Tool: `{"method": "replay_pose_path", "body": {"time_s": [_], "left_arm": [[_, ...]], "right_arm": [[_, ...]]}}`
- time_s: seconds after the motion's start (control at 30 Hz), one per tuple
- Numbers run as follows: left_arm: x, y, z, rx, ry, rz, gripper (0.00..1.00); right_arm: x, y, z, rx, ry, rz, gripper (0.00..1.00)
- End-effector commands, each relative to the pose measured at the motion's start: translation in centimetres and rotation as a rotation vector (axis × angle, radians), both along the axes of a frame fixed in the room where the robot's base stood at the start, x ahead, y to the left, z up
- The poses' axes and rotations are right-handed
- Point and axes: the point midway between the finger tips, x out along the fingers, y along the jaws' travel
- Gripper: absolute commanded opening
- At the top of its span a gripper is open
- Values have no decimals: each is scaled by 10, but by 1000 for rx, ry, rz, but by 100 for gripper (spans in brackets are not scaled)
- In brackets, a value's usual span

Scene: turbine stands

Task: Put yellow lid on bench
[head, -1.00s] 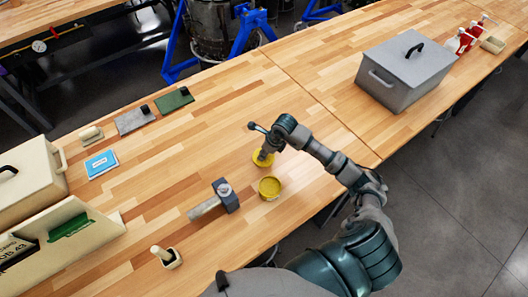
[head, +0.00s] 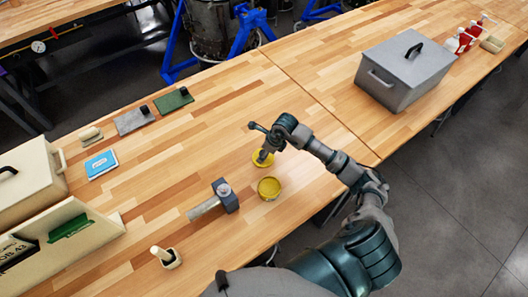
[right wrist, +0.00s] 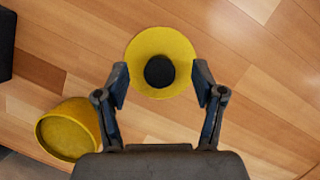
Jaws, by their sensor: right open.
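The yellow lid (right wrist: 140,50) is round with a black knob in its middle. In the right wrist view it lies knob up on the wooden bench, beyond and between my fingertips. In the head view the lid (head: 257,161) is partly hidden by my right gripper (head: 264,154). My right gripper (right wrist: 161,78) is open, with one finger at either side of the knob; it holds nothing. The open yellow tub (head: 269,188) stands just nearer on the bench (head: 310,180), apart from the lid. The tub (right wrist: 70,130) also shows at lower left in the wrist view. My left gripper is out of view.
A hammer-like tool with a dark block (head: 226,196) lies left of the tub. A small pale holder (head: 168,258) stands at the near edge. A large grey lidded box (head: 405,75) sits at right. The bench behind the lid is clear.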

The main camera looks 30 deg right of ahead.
Motion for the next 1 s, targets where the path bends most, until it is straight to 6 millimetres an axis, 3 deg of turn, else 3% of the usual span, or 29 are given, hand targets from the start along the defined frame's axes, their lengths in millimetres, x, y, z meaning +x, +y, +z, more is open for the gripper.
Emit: {"method": "replay_pose_path", "body": {"time_s": [0.6,1.0], "left_arm": [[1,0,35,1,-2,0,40],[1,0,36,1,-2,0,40]], "right_arm": [[-15,-11,53,-1,1,1,69],[-17,-12,57,1,1,0,69]]}}
